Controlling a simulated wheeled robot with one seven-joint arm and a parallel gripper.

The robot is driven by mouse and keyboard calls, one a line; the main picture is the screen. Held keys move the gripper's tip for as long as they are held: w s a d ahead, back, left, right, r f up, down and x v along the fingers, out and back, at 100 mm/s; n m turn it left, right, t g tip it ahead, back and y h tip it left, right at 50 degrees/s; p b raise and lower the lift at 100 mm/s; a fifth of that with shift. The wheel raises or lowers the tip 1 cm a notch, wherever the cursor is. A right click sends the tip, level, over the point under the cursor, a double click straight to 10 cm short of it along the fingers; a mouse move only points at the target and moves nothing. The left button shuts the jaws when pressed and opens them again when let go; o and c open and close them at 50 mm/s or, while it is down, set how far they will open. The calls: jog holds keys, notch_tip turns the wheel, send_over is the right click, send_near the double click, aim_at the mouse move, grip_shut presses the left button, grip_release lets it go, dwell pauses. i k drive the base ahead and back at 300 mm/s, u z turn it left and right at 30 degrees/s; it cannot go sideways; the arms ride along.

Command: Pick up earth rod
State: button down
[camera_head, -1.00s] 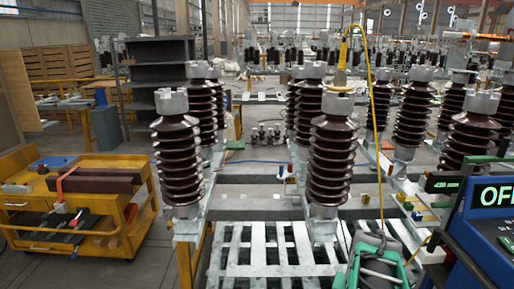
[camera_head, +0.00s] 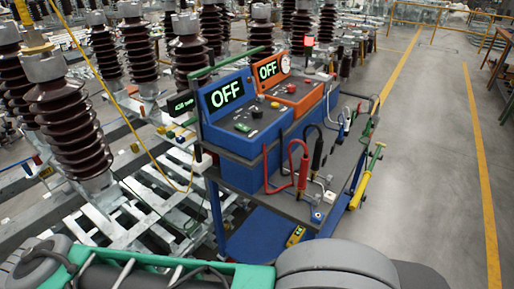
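A yellow and green rod (camera_head: 367,177), which looks like the earth rod, is at the right side of the blue test cart (camera_head: 263,232). It stands tilted, its yellow lower part near the floor and its green upper part reaching up beside the cart's shelf. Its fastening to the cart is too small to tell. My arm's grey and green parts fill the bottom edge, well short of the rod. My gripper's fingers do not show.
The cart carries a blue unit (camera_head: 238,112) and an orange unit (camera_head: 290,88), both reading OFF, with red and black leads. Brown insulators (camera_head: 70,125) on metal frames stand at the left. Grey floor (camera_head: 425,150) with yellow lines is open at the right.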

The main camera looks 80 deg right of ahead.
aim_at(367, 175)
jog(key=z, duration=3.15)
jog(key=k, duration=0.2)
jog(key=z, duration=1.9)
jog(key=i, duration=3.15)
jog(key=u, duration=3.65)
